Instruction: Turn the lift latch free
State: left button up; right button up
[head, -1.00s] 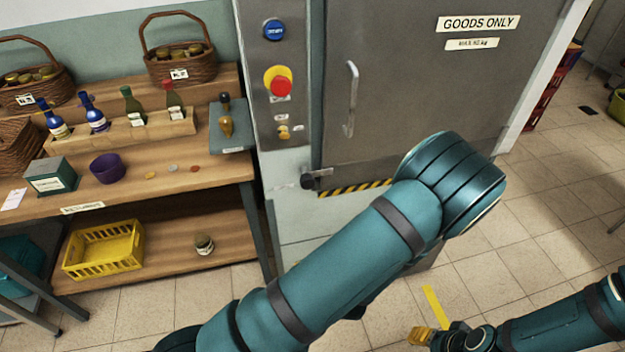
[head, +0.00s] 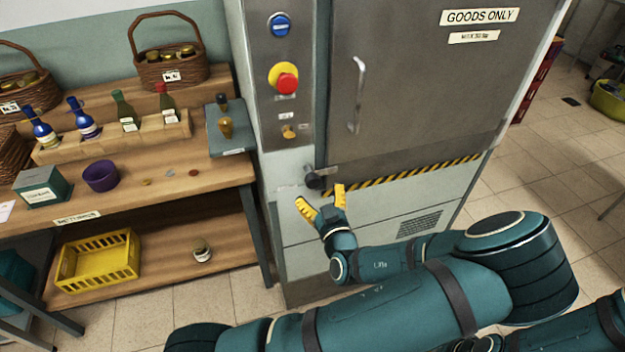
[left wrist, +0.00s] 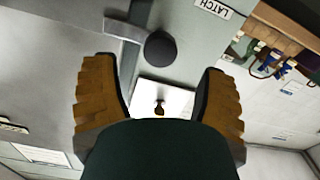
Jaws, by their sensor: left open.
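The lift latch (head: 314,181) is a dark round knob at the lower left corner of the grey lift door (head: 400,90). My right gripper is out of view.
A control panel with a blue button (head: 280,25) and a red and yellow stop button (head: 285,80) is left of the door. A wooden shelf unit (head: 220,178) with bottles, baskets and a yellow crate (head: 97,262) stands further left. Open tiled floor lies right.

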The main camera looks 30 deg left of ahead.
aim_at(314, 183)
pick_arm(q)
jog(key=x, duration=0.6)
jog(key=shift+a, duration=0.1)
grip_shut()
